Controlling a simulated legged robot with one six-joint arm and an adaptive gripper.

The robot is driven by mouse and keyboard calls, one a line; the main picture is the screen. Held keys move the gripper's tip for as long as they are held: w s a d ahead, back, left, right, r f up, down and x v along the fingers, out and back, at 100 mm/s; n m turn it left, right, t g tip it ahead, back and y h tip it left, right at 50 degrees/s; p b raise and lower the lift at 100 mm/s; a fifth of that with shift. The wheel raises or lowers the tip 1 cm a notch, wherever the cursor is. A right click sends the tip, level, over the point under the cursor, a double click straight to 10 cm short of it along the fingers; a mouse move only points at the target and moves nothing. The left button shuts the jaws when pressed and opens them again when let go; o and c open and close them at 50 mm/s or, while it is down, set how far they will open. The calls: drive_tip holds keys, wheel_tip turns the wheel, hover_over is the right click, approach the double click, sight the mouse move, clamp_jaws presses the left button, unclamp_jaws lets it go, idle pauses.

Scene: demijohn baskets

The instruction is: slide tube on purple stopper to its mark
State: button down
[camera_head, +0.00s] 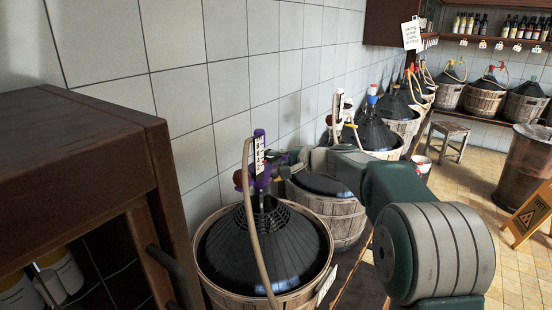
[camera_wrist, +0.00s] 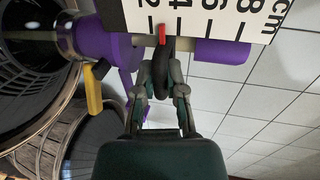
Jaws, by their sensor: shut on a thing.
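The purple stopper (camera_head: 262,160) stands in the neck of the nearest dark demijohn (camera_head: 262,245), with a white scale plate (camera_head: 259,155) on it. In the wrist view the purple stopper (camera_wrist: 105,45) lies sideways along the scale plate (camera_wrist: 205,18), which is marked in cm. A red pointer (camera_wrist: 162,35) sits between the 2 and the 4. The beige tube (camera_head: 250,215) arcs down over the demijohn. My gripper (camera_wrist: 165,92) is shut on a dark looped grip (camera_wrist: 163,72) just below the pointer. In the head view my gripper (camera_head: 285,160) is small and partly hidden beside the stopper.
A yellow lever (camera_wrist: 93,90) sticks out near the stopper. More basketed demijohns (camera_head: 372,130) line the wall to the right. A dark wooden cabinet (camera_head: 75,150) stands at left. A stool (camera_head: 448,138) and a yellow floor sign (camera_head: 530,215) stand on the tiled floor.

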sight(265, 141)
wheel_tip(265, 141, up, 5)
drive_tip(key=shift+r, duration=0.1)
idle(0.3)
drive_tip(key=c, duration=0.7)
unclamp_jaws()
drive_tip(key=v, duration=1.1)
drive_tip(key=shift+s+d, duration=0.2)
drive_tip(key=shift+d, duration=0.2)
